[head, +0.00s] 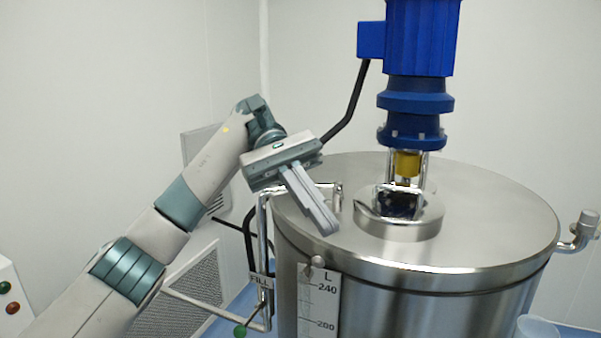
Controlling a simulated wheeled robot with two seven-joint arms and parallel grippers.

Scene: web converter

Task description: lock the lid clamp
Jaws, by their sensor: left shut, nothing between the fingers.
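The steel lid (480,235) sits flat on the large round tank (430,315). A small rounded metal fitting (318,262) sits at the lid's front left edge, above the level scale; it may be the lid clamp, but whether it is locked cannot be told. My left gripper (328,229) reaches in from the left, its fingers together and empty. In the picture its tips point down and right over the lid's left part, a little above that fitting. Whether they touch the lid cannot be told. My right gripper is not in view.
A blue motor (420,40) stands over the round hatch collar (400,225) on the lid. A bent steel pipe (263,225) with a FILL tag runs up the tank's left side. A pipe outlet (583,230) sticks out at right. A level scale (318,300) is on the front.

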